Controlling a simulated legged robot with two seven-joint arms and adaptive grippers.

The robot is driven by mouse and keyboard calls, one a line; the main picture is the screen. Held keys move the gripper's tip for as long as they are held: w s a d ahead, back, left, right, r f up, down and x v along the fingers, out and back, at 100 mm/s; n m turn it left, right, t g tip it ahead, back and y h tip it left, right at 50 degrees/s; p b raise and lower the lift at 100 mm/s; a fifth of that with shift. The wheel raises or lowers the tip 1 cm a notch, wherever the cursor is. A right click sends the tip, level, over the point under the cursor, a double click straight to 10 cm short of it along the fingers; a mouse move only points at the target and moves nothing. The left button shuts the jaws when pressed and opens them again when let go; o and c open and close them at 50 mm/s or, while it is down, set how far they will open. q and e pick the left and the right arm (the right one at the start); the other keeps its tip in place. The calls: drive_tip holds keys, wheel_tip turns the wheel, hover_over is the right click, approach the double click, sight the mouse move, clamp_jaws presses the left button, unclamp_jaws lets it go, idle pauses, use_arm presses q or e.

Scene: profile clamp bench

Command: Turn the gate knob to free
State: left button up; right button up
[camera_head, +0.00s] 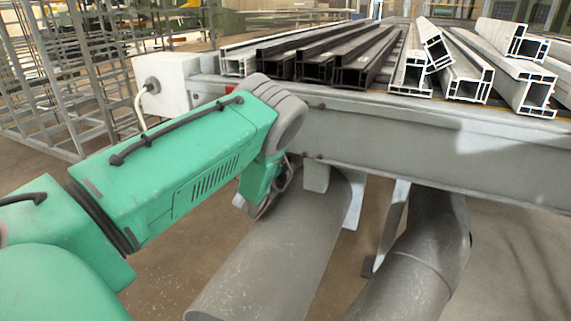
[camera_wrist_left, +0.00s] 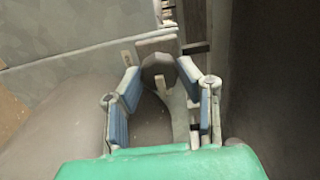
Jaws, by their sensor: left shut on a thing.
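The gate knob (camera_wrist_left: 157,68) shows in the left wrist view as a dark, rounded, many-sided piece with a pale mark on its lower part. It sits in front of a brownish plate on the bench side. My left gripper (camera_wrist_left: 160,74) has one fingertip on each side of the knob and is shut on it. In the head view my green left arm reaches down to the side of the bench; its wrist hides most of the gripper and the knob there. I cannot read the knob's setting. My right gripper is in neither view.
The grey bench (camera_head: 430,140) carries several white and black window profiles (camera_head: 340,55). A white box (camera_head: 168,82) with a dark round control is on its left end. Thick grey pipes (camera_head: 275,250) stand below, close to my left wrist. A metal rack (camera_head: 65,80) is at left.

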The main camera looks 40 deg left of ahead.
use_arm(q)
drive_tip(key=o, duration=1.1)
drive_tip(key=shift+s+a+f, duration=0.1)
drive_tip(key=shift+s+a, duration=0.15)
drive_tip(key=shift+a, duration=0.1)
drive_tip(key=shift+o, duration=0.2)
drive_tip(key=shift+w+f, duration=0.1)
drive_tip(key=shift+s+d, duration=0.2)
drive_tip(key=shift+s, duration=0.1)
drive_tip(key=v, duration=1.1)
drive_tip(key=shift+s+a, duration=0.15)
